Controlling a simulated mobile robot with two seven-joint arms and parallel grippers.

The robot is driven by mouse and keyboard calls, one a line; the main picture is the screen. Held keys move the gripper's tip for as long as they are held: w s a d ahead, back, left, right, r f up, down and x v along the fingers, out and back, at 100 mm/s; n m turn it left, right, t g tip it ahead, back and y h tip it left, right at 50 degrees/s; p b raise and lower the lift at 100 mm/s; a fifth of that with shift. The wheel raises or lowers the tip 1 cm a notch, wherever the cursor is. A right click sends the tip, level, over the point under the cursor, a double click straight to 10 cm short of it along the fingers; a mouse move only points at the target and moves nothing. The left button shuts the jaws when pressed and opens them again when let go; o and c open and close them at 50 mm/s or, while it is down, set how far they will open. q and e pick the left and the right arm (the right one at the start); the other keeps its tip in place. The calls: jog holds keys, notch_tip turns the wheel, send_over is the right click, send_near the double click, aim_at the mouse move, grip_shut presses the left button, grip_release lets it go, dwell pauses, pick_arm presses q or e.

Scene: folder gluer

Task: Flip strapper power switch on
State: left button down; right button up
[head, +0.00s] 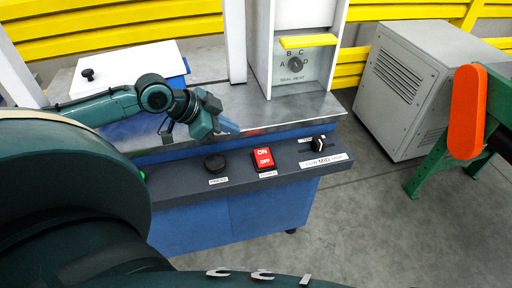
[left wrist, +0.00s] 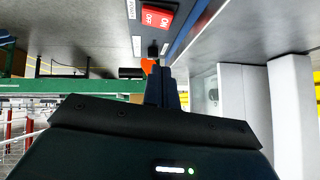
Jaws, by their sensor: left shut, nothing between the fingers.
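The strapper's power switch (head: 264,158) is a red rocker marked ON above OFF, set in the dark sloped front panel (head: 190,184). Which half is pressed in I cannot tell. My left gripper (head: 229,126) is shut and empty, above the metal table top just behind the panel, up and left of the switch and apart from it. In the left wrist view the shut fingers (left wrist: 167,82) point toward the panel, and the red switch (left wrist: 157,17) shows upside down near the top edge. My right gripper is not in view.
A black round button (head: 215,163) sits left of the switch and a black selector knob (head: 318,143) right of it. A white upright with an A-B-C-D dial (head: 295,64) rises behind. A grey cabinet (head: 402,88) and an orange-and-green machine (head: 467,112) stand right.

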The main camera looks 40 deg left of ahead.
pick_arm(q)
jog(key=w+f+b, duration=0.1)
jog(key=f, duration=0.1)
jog(key=b, duration=0.2)
send_over(266, 151)
jog(key=s, duration=0.3)
jog(key=f, duration=0.5)
jog(key=shift+a, duration=0.4)
jog(key=f, duration=0.2)
jog(key=shift+w+a+f, duration=0.1)
jog(key=shift+a+f, duration=0.15)
jog(key=shift+f, duration=0.1)
jog(key=shift+a+f, duration=0.15)
jog(key=shift+f, duration=0.45)
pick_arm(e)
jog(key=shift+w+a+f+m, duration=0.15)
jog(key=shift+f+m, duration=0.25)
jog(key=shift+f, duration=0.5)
